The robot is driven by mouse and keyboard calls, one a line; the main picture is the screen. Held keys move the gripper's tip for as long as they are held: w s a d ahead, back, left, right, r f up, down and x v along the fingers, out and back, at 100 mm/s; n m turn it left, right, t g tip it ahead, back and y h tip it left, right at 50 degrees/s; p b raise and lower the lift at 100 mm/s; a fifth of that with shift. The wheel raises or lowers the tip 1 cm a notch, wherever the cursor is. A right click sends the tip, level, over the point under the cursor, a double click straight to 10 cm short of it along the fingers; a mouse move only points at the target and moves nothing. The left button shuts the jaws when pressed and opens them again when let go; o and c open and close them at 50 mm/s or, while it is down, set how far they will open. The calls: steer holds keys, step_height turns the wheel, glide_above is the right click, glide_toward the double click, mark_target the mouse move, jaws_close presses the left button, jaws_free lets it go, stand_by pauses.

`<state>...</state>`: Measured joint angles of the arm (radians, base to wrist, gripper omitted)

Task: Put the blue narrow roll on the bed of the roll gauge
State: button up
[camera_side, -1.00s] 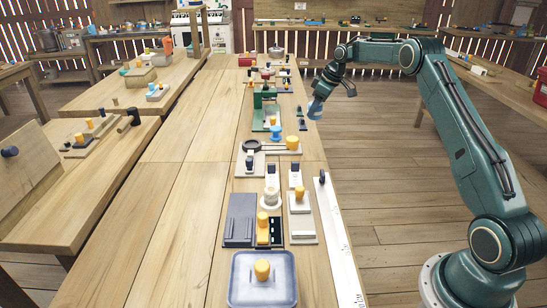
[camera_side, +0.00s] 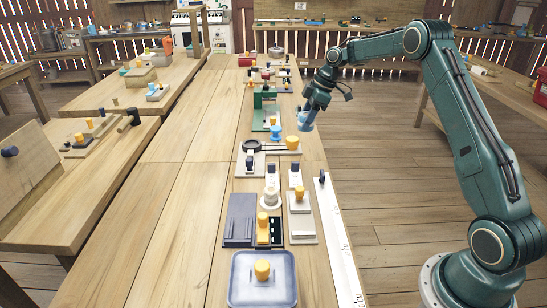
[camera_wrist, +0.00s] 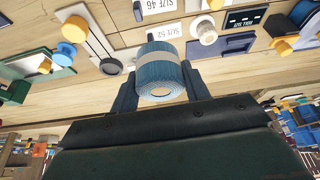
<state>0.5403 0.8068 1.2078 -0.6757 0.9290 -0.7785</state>
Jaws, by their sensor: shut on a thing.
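A blue roll with a pale band (camera_wrist: 151,63) is held between the two fingers of my gripper (camera_wrist: 160,82), its open end facing the wrist camera. In the side view my gripper (camera_side: 310,104) points down, shut on the blue roll (camera_side: 306,119), which hangs by the right edge of the long bench. Which fixture is the roll gauge is not clear. In the wrist view, a white plate marked SIZE 52 (camera_wrist: 164,32) lies just beyond the roll, partly hidden by it.
The bench (camera_side: 195,150) holds a row of fixtures: a green stand (camera_side: 262,95), a plate with a dark ring and orange knob (camera_side: 292,143), a slate-coloured block (camera_side: 239,222), and a lidded bin (camera_side: 263,286). A white ruler strip (camera_side: 337,235) runs along the right edge. The bench's left side is clear.

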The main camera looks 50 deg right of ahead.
steer(key=s+a+r+n+g+y, duration=0.1)
steer(key=s+a+n+g, duration=0.3)
steer(key=s+a+n, duration=1.15)
steer(key=f+m, duration=0.1)
steer(key=f, duration=0.4)
steer(key=w+a+f+m, duration=0.1)
steer(key=f, duration=0.4)
steer(key=a+f+m, duration=0.1)
steer(key=f, duration=0.4)
steer(key=shift+w+f, duration=0.2)
steer(key=shift+f, duration=0.15)
steer(key=shift+f, duration=2.15)
steer(key=shift+f, duration=0.1)
steer(key=o, duration=1)
